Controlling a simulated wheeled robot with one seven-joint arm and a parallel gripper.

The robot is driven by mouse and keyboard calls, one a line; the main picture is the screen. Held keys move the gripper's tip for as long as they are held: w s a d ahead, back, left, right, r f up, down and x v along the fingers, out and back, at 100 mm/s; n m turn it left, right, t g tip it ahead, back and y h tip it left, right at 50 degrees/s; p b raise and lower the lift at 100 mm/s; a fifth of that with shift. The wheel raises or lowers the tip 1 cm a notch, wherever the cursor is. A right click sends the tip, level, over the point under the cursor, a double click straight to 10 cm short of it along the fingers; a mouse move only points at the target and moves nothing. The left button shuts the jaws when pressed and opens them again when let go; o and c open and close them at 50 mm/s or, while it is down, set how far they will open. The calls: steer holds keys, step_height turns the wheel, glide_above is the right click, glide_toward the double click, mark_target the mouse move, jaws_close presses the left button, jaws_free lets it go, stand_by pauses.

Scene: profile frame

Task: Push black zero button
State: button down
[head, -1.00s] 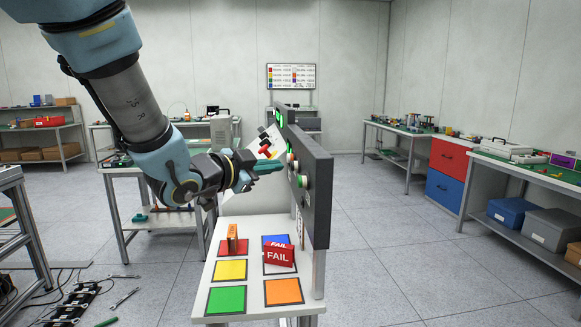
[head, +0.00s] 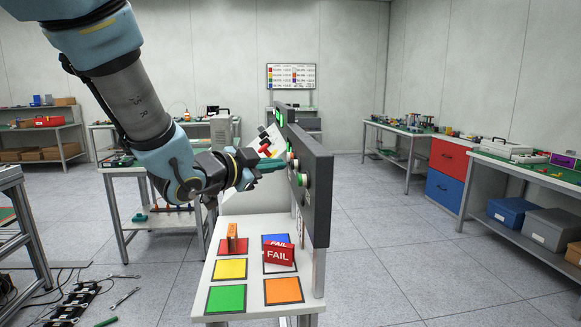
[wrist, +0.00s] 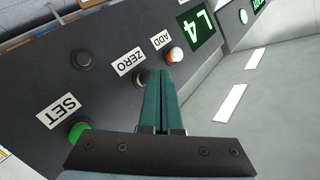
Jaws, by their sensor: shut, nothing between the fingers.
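The grey control panel (head: 317,190) stands upright on the bench in the head view. In the wrist view, a small dark button (wrist: 139,78) sits beside the ZERO label (wrist: 128,61) and is partly hidden by my gripper. My gripper (wrist: 160,74) has its green fingers together and empty, tips at the panel close beside that button. Whether they touch it I cannot tell. In the head view my gripper (head: 275,165) points right at the panel's button side.
A green button (wrist: 79,130) by SET and another dark button (wrist: 83,60) lie left. A red FAIL block (head: 279,254) and an orange block (head: 232,238) stand on the bench below.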

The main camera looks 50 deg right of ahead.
steer(key=shift+s+d, duration=0.5)
steer(key=shift+d, duration=0.1)
stand_by(1.0)
stand_by(0.3)
steer(key=shift+w+a+b, duration=0.35)
steer(key=shift+w+a, duration=0.3)
steer(key=shift+a, duration=0.2)
steer(key=w+a, duration=0.3)
steer(key=shift+w+a, duration=0.1)
steer(key=shift+a, duration=0.3)
stand_by(0.7)
